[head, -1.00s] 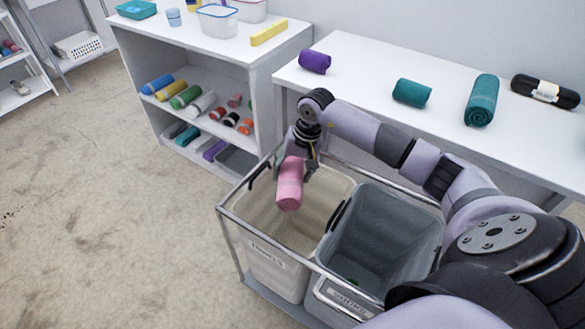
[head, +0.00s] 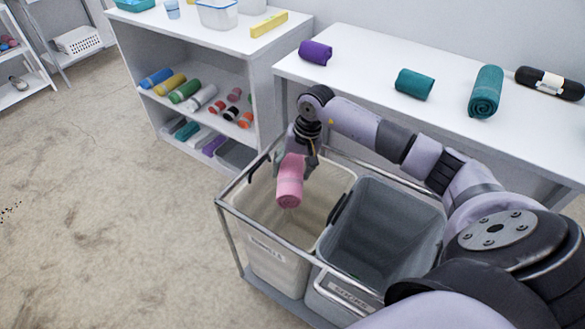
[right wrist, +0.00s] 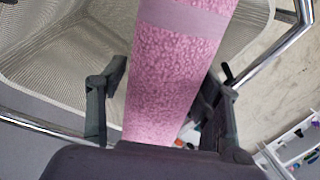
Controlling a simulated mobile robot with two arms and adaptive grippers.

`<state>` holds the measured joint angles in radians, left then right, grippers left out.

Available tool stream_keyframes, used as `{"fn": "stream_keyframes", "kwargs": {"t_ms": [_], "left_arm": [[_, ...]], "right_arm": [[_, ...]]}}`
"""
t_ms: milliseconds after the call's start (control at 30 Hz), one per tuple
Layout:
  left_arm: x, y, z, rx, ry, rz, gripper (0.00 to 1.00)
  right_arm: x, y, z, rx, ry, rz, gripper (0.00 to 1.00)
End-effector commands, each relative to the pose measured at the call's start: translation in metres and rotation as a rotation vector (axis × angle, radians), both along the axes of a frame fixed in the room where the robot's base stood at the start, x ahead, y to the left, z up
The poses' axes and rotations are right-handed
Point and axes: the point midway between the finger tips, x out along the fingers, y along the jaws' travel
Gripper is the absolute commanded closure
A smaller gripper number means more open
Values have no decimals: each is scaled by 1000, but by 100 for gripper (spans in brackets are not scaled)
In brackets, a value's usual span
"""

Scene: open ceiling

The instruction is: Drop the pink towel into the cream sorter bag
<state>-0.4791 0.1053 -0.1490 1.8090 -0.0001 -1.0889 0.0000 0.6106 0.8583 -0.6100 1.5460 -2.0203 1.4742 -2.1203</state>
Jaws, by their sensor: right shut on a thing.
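The rolled pink towel (head: 289,190) hangs over the opening of the cream sorter bag (head: 268,262) in the head view. My right gripper (head: 297,158) is shut on the towel's upper end, and the towel tilts slightly. In the right wrist view the towel (right wrist: 172,75) runs up between the two fingers (right wrist: 160,112), with the cream mesh of the bag behind it. The towel's lower end is at about the height of the bag's rim or a little inside; I cannot tell exactly. My left gripper is not in view.
A grey sorter bag (head: 350,300) stands right of the cream one in the same metal frame (head: 228,235). A white table (head: 350,75) behind holds purple and teal rolled towels. A shelf unit (head: 262,90) stands at back left. The floor at left is clear.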

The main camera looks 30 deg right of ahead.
Motion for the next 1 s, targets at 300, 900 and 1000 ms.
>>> {"fn": "stream_keyframes", "kwargs": {"t_ms": [300,900,1000], "left_arm": [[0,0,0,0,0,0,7],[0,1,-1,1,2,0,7],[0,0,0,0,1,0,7]], "right_arm": [[0,0,1,-1,-1,0,26],[-1,-4,15,-3,-3,0,17],[-4,-8,34,-4,-5,0,17]]}}
